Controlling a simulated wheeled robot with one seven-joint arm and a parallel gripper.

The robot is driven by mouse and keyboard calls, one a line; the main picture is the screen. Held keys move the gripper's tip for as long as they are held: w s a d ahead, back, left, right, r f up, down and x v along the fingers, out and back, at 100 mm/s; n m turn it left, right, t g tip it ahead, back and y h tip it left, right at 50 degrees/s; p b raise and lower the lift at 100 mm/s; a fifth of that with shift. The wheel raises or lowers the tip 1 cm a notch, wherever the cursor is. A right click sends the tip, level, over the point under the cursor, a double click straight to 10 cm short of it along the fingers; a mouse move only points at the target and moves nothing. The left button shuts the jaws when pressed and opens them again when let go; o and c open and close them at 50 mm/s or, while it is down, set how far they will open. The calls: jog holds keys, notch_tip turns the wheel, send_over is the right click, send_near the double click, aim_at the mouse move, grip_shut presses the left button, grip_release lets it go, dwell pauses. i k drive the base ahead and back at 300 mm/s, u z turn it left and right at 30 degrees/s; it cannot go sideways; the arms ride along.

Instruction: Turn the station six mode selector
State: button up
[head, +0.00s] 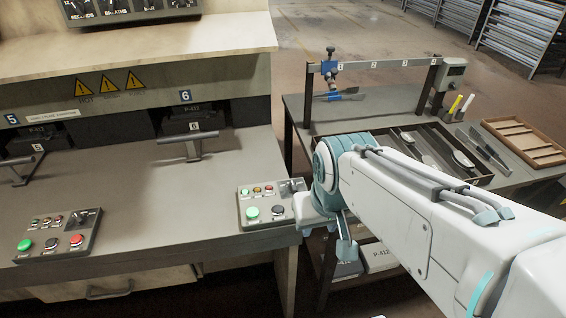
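The station six control box (266,213) sits at the right front corner of the press bench. It has a green button, a red button and small lamps. The mode selector (291,187) appears as a small dark switch at the box's upper right, partly hidden by my arm's end. My gripper (308,212) is at the right edge of this box, beside the selector. Its fingers are hidden behind the wrist and arm, so I cannot tell whether they touch the selector or are open.
Station five's control box (58,240) sits to the left. A T-shaped handle (186,148) stands behind station six's box. At right, a side table (300,112) holds a rail, a dark tray with tools, markers and a wooden tray (524,141). The bench between the boxes is clear.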

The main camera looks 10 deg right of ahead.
aim_at(292, 189)
jog(key=k, duration=0.5)
jog(key=z, duration=1)
jog(key=i, duration=0.9)
jog(key=u, duration=1.6)
